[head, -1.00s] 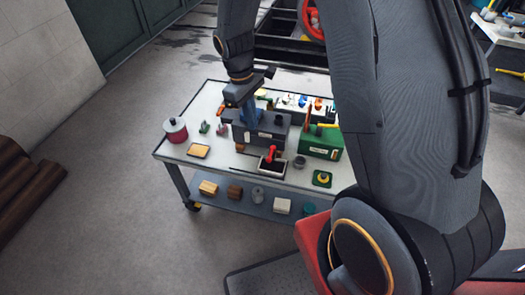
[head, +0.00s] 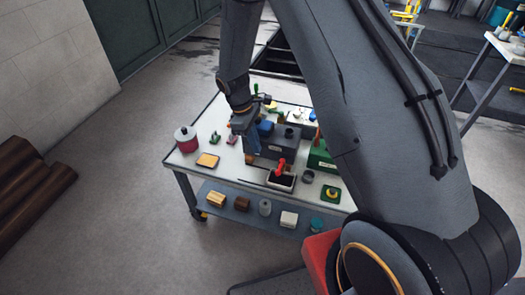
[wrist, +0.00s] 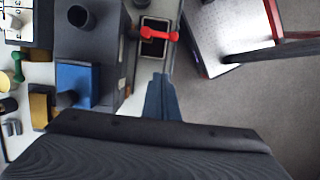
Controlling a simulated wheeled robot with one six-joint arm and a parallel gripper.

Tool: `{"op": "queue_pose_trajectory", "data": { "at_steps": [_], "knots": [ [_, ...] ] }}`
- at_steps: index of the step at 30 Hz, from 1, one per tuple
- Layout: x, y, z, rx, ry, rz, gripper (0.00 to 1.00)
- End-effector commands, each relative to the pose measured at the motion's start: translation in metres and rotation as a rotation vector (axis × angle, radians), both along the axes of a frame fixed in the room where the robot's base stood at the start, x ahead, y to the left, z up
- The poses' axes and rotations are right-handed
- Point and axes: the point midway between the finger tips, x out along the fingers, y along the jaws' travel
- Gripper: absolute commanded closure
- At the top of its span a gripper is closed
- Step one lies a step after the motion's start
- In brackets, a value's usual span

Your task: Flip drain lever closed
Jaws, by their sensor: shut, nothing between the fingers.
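The red drain lever (head: 281,166) stands at a small dark-bottomed tray (head: 289,181) on the front of a grey machine block (head: 287,141). In the wrist view the red lever (wrist: 160,36) lies across the light-rimmed tray (wrist: 143,49). My gripper (head: 247,153) is low beside the front left of the grey block, to the left of the lever. In the wrist view my gripper (wrist: 160,77) is shut and empty, its tips apart from the lever.
The cart top (head: 178,157) also holds a red-and-white can (head: 186,140), a tan-topped square piece (head: 207,160), a dark round cup (head: 308,176) and a green box (head: 321,157). The lower shelf (head: 225,209) carries several small objects. Open floor lies left of the cart.

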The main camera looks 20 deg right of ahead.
Motion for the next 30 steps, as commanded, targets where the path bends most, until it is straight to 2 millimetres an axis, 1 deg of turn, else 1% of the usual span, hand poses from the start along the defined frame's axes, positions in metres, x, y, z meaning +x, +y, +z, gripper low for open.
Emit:
{"op": "queue_pose_trajectory", "data": {
  "at_steps": [16, 18, 24, 30],
  "knots": [
    [-0.014, -0.019, -0.086, 0.0, 0.002, -0.001, 1.0],
    [-0.02, -0.029, -0.08, 0.0, 0.002, -0.003, 1.0],
    [-0.031, -0.045, -0.076, 0.0, 0.001, -0.001, 1.0],
    [-0.034, -0.051, -0.076, 0.001, -0.001, 0.0, 1.0]
  ]
}}
